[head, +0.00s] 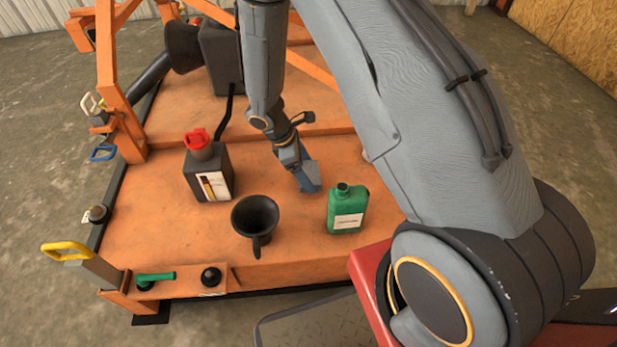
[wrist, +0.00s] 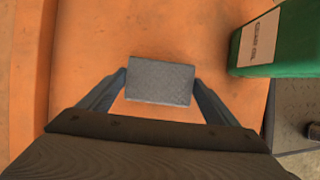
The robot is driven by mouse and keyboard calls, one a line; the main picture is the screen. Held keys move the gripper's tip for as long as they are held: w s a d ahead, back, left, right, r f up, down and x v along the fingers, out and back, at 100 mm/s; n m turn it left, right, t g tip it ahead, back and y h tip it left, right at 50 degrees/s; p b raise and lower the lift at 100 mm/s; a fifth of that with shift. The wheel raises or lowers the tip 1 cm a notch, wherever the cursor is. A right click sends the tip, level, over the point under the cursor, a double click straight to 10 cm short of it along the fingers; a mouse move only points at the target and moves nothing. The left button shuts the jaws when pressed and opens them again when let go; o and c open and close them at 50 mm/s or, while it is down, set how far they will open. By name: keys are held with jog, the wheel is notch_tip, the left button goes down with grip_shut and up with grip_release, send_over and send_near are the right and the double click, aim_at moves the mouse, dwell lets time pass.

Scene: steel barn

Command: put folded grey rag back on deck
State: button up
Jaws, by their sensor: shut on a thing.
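The folded grey rag (wrist: 160,80) is a flat grey rectangle between my two fingers in the wrist view. My gripper (head: 309,184) is shut on it, with one finger at each short side. In the head view the gripper points down over the orange deck (head: 150,225), between the black funnel and the green bottle. The rag is hard to make out there, mostly hidden by the fingers. The deck (wrist: 90,55) fills most of the wrist view beneath the rag. I cannot tell whether the rag touches the deck.
A green bottle (head: 347,209) stands close to the right of my gripper and also shows in the wrist view (wrist: 285,45). A black funnel (head: 255,216) stands to the front left. A dark can with a red cap (head: 207,172) stands left. Bare deck lies between them.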

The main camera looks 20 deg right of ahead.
jog(key=shift+f+b, duration=0.4)
jog(key=shift+f, duration=1)
jog(key=shift+f, duration=0.2)
jog(key=o, duration=0.9)
jog(key=shift+o, duration=0.2)
jog(key=shift+r, duration=0.1)
